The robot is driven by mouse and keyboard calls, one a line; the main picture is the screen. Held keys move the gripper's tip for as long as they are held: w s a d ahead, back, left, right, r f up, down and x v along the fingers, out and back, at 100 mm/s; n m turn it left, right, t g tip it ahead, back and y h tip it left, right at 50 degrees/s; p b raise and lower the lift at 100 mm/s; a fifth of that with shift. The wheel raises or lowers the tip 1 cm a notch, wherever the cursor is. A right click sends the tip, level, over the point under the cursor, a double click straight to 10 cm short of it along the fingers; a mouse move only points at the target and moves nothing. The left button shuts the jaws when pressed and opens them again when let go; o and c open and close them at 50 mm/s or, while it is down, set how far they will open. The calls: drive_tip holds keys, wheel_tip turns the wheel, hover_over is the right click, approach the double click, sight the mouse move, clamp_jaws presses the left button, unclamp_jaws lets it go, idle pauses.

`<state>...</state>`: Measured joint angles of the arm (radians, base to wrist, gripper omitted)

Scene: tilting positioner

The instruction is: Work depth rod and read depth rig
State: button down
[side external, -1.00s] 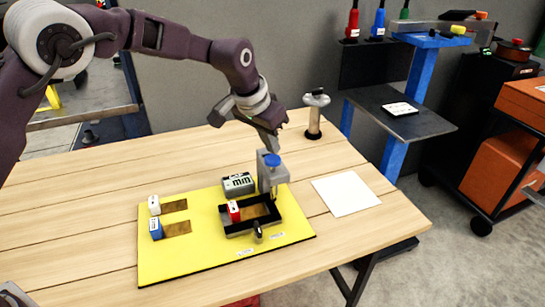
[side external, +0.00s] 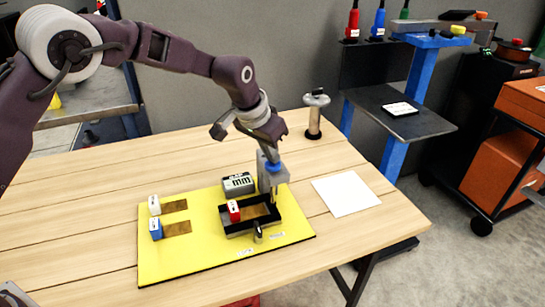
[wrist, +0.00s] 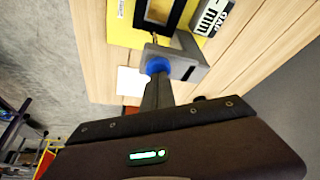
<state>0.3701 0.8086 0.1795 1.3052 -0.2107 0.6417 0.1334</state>
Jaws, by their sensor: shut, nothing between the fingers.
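The depth rig is a grey upright (side external: 265,180) with a round blue cap (side external: 273,167) on top, standing at the back right of a yellow board (side external: 195,255). A thin rod (side external: 276,192) runs down from it towards a black tray (side external: 240,230) holding a red block (side external: 233,211). A grey readout box (side external: 238,184) with bar-like marks stands behind the tray. My gripper (side external: 273,155) is shut and empty, pointing down at the blue cap. In the wrist view its fingertips (wrist: 157,80) overlap the cap (wrist: 157,65); I cannot tell whether they touch.
A white block (side external: 154,205) and a blue block (side external: 156,229) stand at the board's left beside brown patches. A small black post (side external: 258,235) stands before the tray. A white sheet (side external: 346,194) lies right of the board. A metal cylinder (side external: 315,115) stands at the table's back.

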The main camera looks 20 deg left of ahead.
sight(270, 163)
wheel_tip(270, 163, up, 7)
drive_tip(key=shift+r, duration=0.15)
idle(0.5)
idle(0.5)
drive_tip(key=s+a+r+n, duration=0.1)
drive_tip(key=s+a+r, duration=0.45)
drive_tip(key=s, duration=0.35)
drive_tip(key=s+a+r+n, duration=0.1)
drive_tip(key=s+a+r, duration=0.4)
drive_tip(key=s+r, duration=0.3)
drive_tip(key=s+a+f, duration=0.2)
drive_tip(key=s+f, duration=0.1)
drive_tip(key=s, duration=0.8)
drive_tip(key=s+a+f+n+t+y, duration=0.1)
drive_tip(key=s+a+f, duration=0.2)
drive_tip(key=s, duration=0.9)
drive_tip(key=shift+f, duration=0.35)
